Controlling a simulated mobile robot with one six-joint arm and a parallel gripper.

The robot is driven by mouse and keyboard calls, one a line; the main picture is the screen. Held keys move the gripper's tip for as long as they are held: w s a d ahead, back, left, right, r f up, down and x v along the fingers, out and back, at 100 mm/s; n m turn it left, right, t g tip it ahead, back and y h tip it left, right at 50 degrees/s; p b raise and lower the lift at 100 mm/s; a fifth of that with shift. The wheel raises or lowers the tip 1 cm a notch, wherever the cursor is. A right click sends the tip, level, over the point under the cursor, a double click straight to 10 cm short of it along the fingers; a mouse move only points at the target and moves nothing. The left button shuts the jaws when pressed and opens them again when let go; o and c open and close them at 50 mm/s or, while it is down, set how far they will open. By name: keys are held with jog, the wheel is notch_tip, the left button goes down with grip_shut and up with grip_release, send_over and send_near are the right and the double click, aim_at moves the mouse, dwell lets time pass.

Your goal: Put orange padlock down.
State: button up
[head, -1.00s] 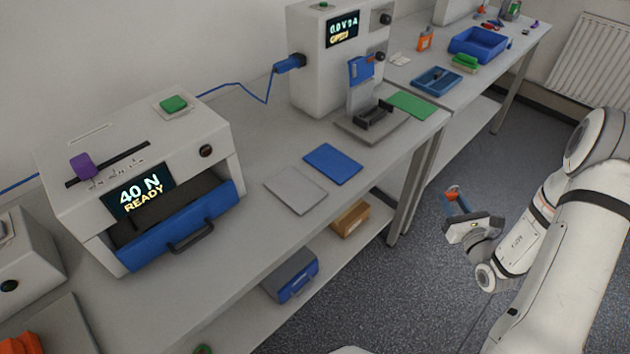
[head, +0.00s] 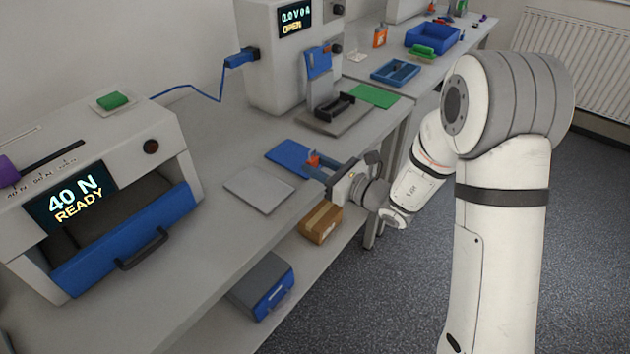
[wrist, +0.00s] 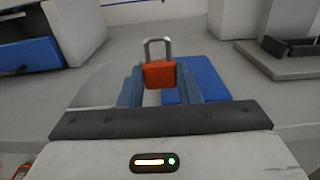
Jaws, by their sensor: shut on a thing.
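The orange padlock (wrist: 160,74) has a grey shackle that points up and away in the wrist view. My gripper (wrist: 160,88) is shut on its orange body, with a blue finger on each side. In the head view the padlock (head: 313,158) shows as a small orange patch at the tip of my gripper (head: 318,167). It is over or in front of the blue mat (head: 287,154) at the bench's front edge. I cannot tell how high it is above the bench. The blue mat also shows behind and right of the padlock in the wrist view (wrist: 210,80).
A grey plate (head: 258,190) lies left of the blue mat. The 40 N machine (head: 90,190) stands at left. A cycler (head: 270,60) with a grey fixture (head: 338,120) stands behind. A green mat (head: 373,95) lies at right. Bare bench (head: 215,150) shows behind the plate.

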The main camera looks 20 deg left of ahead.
aim_at(320, 187)
jog(key=shift+f, duration=2.2)
jog(key=shift+f+b, duration=0.25)
jog(key=shift+b, duration=0.05)
jog(key=o, duration=0.8)
jog(key=shift+r, duration=0.1)
jog(key=shift+o, duration=0.2)
jog(key=shift+r, duration=0.15)
jog(key=shift+d, duration=0.25)
jog(key=v, duration=1.1)
jog(key=shift+s+d+b, duration=0.2)
jog(key=shift+d+b, duration=0.1)
jog(key=shift+b, duration=0.05)
